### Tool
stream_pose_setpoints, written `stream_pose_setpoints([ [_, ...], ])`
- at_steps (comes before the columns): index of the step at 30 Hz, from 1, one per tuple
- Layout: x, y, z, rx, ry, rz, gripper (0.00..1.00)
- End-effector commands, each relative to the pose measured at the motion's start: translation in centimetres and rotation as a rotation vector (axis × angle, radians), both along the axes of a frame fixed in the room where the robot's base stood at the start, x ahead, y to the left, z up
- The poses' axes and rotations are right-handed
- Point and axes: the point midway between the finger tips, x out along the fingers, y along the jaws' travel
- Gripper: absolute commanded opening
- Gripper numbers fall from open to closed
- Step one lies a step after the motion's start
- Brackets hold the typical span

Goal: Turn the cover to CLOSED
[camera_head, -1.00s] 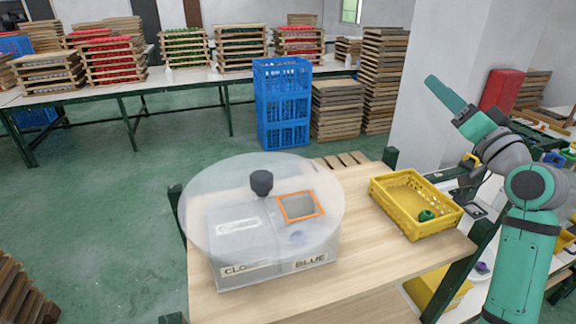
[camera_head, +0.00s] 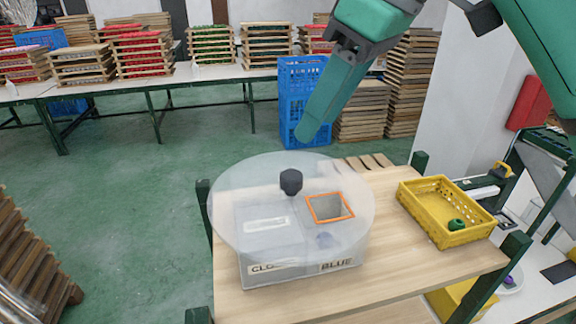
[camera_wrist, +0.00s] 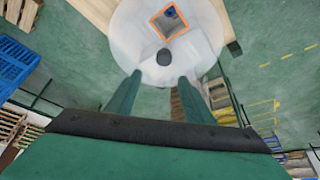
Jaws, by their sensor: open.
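A translucent round cover (camera_head: 240,200) lies on a pale box (camera_head: 258,274) on the wooden table. It has a black knob (camera_head: 291,181) at its middle and an orange-framed square window (camera_head: 330,207) right of the knob. In the wrist view the cover (camera_wrist: 130,40) shows whole, with the knob (camera_wrist: 163,57) between the fingers' lines and something blue inside the window. My gripper (camera_wrist: 160,80) is open and empty, above and behind the knob, apart from it.
A yellow crate (camera_head: 411,214) with a green object (camera_head: 457,225) stands right of the box on the table. Dark green posts (camera_head: 419,162) rise at the table corners. Blue crates (camera_head: 303,82) and stacked trays stand farther back. The air around the cover is clear.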

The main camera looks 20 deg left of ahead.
Motion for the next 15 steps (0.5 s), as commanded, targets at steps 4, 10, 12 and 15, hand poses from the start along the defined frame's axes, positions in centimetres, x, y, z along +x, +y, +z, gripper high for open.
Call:
stream_pose_setpoints([
  [4,-0.7,-0.2,-0.3,-0.044,0.009,0.013,0.47],
  [10,-0.6,0.7,-2.6,-0.046,0.009,0.014,0.47],
  [12,-0.5,1.1,-3.7,-0.045,0.009,0.013,0.47],
  [15,-0.4,1.7,-5.4,-0.045,0.009,0.013,0.47],
])
